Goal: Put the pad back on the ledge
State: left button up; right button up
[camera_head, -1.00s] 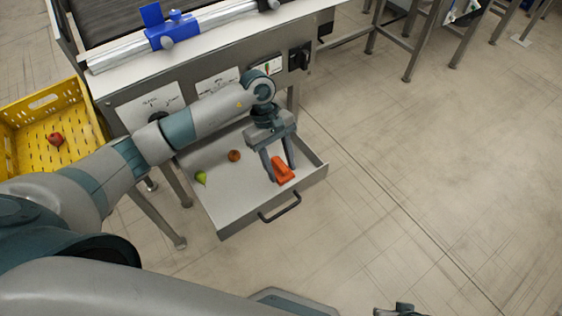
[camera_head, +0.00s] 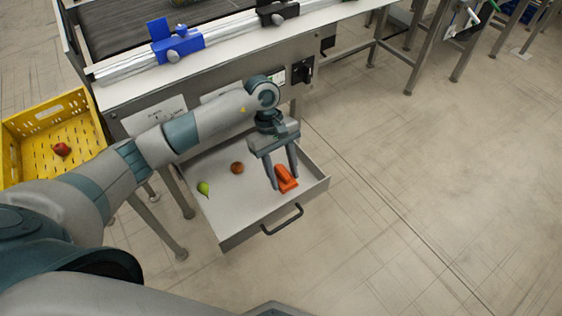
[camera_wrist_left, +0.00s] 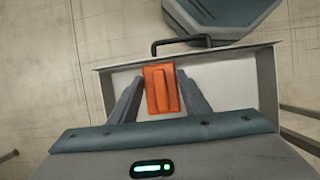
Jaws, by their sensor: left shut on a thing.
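The orange pad (camera_head: 287,184) is at the front right of the open grey drawer (camera_head: 232,205). My left gripper (camera_head: 285,180) points down over the drawer, shut on the pad with one finger on each side. In the left wrist view the pad (camera_wrist_left: 161,90) sits between the two fingers, with a raised rib along it. I cannot tell whether the pad still touches the drawer floor. A pale ledge (camera_head: 126,92) runs along the front of the conveyor above the drawer. My right gripper is out of view.
A green pear (camera_head: 203,188) and a brownish round fruit (camera_head: 237,168) lie in the drawer. A yellow crate (camera_head: 87,113) with a red apple (camera_head: 61,149) stands at left. Blue (camera_head: 176,44) and black (camera_head: 277,12) clamps sit on the conveyor rail.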

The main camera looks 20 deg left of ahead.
pick_arm(q)
jog(key=w+a+r+m+g+y, duration=0.1)
jog(key=r+m, duration=0.4)
jog(key=r, duration=0.5)
jog(key=w+a+r+m+g+y, duration=0.1)
jog(key=r+m, duration=0.4)
jog(key=r, duration=0.5)
jog(key=shift+w+a+r+m+y, duration=0.3)
jog(key=shift+w+a+m+y, duration=0.15)
jog(key=shift+a+y, duration=0.35)
